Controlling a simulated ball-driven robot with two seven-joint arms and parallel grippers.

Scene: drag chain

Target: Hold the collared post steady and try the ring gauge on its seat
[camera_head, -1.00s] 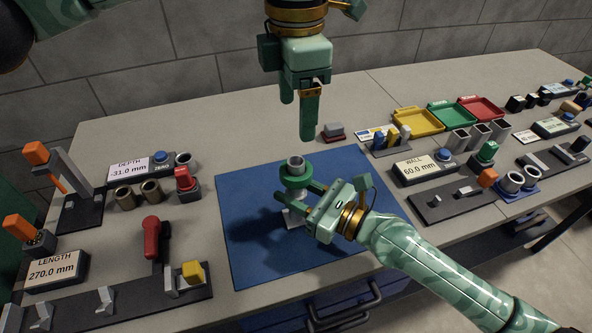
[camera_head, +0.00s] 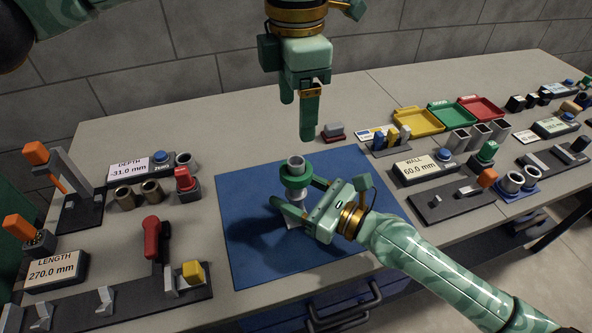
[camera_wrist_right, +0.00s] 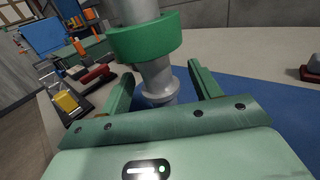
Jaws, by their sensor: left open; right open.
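The grey collared post (camera_head: 296,163) stands roughly upright over the blue mat (camera_head: 250,245). The green ring gauge (camera_head: 297,183) is around the post's upper part. In the right wrist view, the ring gauge (camera_wrist_right: 146,38) sits above a narrower stretch and a flared collar of the post (camera_wrist_right: 158,82). My right gripper (camera_head: 293,192) is open, with its fingers spread to either side of the post below the ring. Whether they touch it is unclear. My left gripper (camera_head: 298,118) is open and empty above and behind the post, pointing down. The post's foot is largely hidden.
Left of the mat are the length gauge (camera_head: 54,270), depth gauge (camera_head: 142,169) and a red-handled clamp (camera_head: 151,240). To the right are the wall gauge (camera_head: 418,168) and yellow, green and red trays (camera_head: 418,121). The mat's front left is clear.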

